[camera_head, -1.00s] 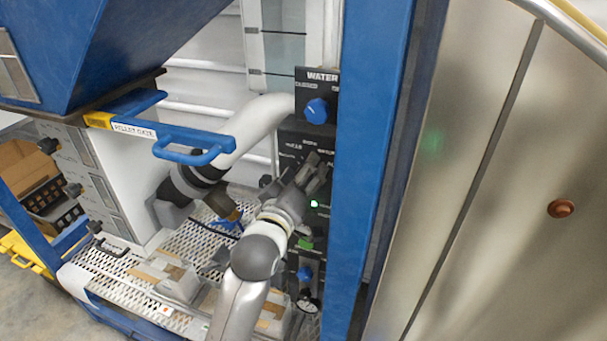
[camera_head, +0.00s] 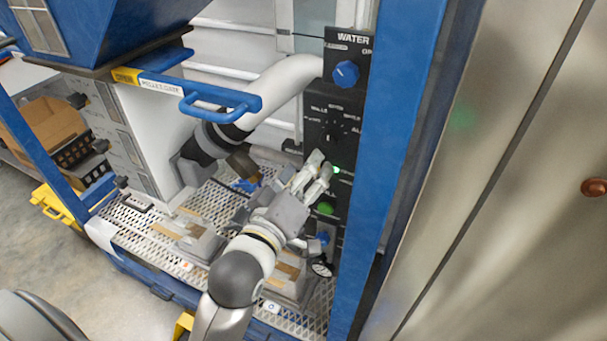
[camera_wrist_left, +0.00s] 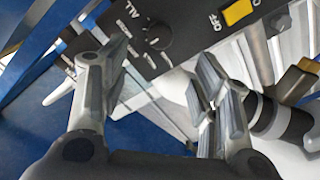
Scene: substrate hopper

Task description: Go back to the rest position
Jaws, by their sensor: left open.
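My left gripper (camera_head: 310,178) is in front of the black control panel (camera_head: 318,150), below its selector knob (camera_head: 333,132) and near a lit green light. In the left wrist view its two fingers (camera_wrist_left: 162,75) are spread apart with nothing between them. Past the fingers that view shows the panel (camera_wrist_left: 165,30) with a round knob (camera_wrist_left: 158,37) and a yellow switch (camera_wrist_left: 237,12). I cannot tell whether the gripper touches the panel. My right gripper is not in view.
A blue post (camera_head: 395,150) stands just right of the panel. A blue pellet gate handle (camera_head: 220,100) and a thick white pipe (camera_head: 275,88) are to the left. Below is a perforated deck (camera_head: 150,225). A blue water knob (camera_head: 345,73) tops the panel.

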